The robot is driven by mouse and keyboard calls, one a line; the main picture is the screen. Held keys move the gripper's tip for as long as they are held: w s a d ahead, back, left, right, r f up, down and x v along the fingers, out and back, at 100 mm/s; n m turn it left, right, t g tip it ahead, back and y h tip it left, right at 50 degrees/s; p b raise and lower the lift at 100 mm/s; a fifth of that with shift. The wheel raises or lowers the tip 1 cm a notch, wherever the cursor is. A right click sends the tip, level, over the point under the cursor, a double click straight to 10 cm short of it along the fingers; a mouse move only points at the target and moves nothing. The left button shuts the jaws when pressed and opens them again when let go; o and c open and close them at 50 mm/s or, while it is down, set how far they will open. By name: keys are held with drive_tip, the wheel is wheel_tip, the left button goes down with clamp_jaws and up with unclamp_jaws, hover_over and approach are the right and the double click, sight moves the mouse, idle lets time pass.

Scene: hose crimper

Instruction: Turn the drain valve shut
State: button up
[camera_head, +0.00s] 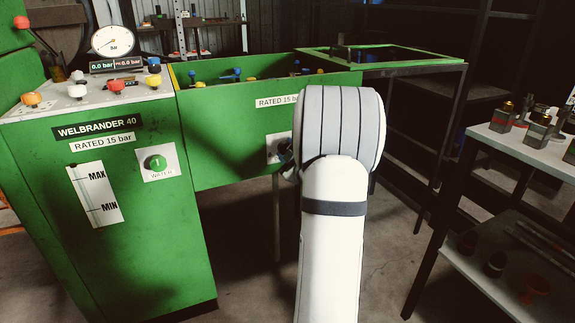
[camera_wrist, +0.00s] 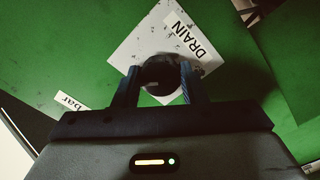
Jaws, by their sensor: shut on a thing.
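The drain valve (camera_wrist: 160,75) is a dark round knob on a white plate marked DRAIN (camera_wrist: 201,38), on the green panel in the wrist view. My gripper (camera_wrist: 160,88) is shut on the knob, with one finger on each side of it. In the head view the white plate (camera_head: 273,147) shows at the left edge of my white arm, on the front of the green trough. My arm hides most of the valve and gripper there. I cannot tell from the knob how far it is turned.
At right is a shelf table (camera_head: 545,150) with several small fittings. Floor shows between the cabinet and my arm.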

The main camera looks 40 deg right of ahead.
drive_tip(key=shift+a+n+b, duration=0.1)
drive_tip(key=shift+n+b, duration=1.8)
drive_tip(key=shift+n, duration=2)
drive_tip(key=o, duration=1)
